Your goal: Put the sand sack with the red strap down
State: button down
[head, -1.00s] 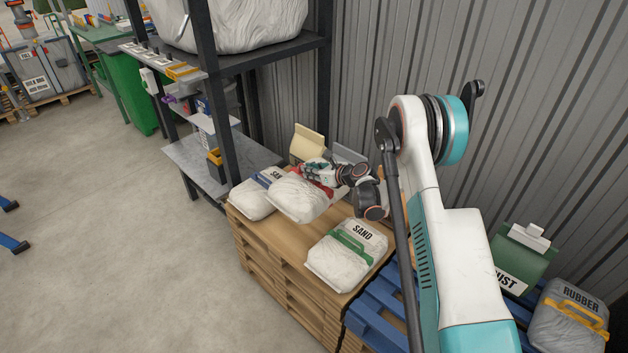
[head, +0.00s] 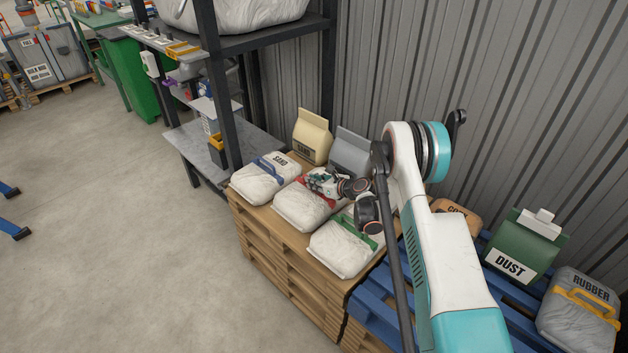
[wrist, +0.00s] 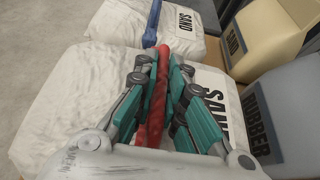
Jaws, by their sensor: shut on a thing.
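The white sand sack with the red strap (head: 300,207) lies on the wooden pallet stack (head: 268,250), between two other white sacks. It looks level and appears to rest on the pallet. My gripper (head: 322,181) is over its far side, shut on the red strap. In the wrist view the red strap (wrist: 160,85) runs between the teal fingers of my gripper (wrist: 163,95), with the sack (wrist: 75,110) spread out below. Part of its "SAND" label shows there. My gripper and arm hide part of the sack in the head view.
A blue-strapped sand sack (head: 262,182) lies to the left, a green-strapped one (head: 340,249) to the right. A beige bag (head: 312,137) and a grey bag (head: 350,147) stand behind. A dark shelf post (head: 221,95) rises at the left. Blue pallets (head: 385,310) lie to the right.

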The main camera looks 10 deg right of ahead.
aim_at(314, 193)
jog(key=shift+f+b, duration=0.8)
jog(key=shift+f, duration=1.25)
jog(key=c, duration=2)
grip_release()
jog(key=shift+f, duration=0.1)
jog(key=o, duration=0.3)
jog(key=shift+o, duration=0.2)
jog(key=shift+s, duration=0.1)
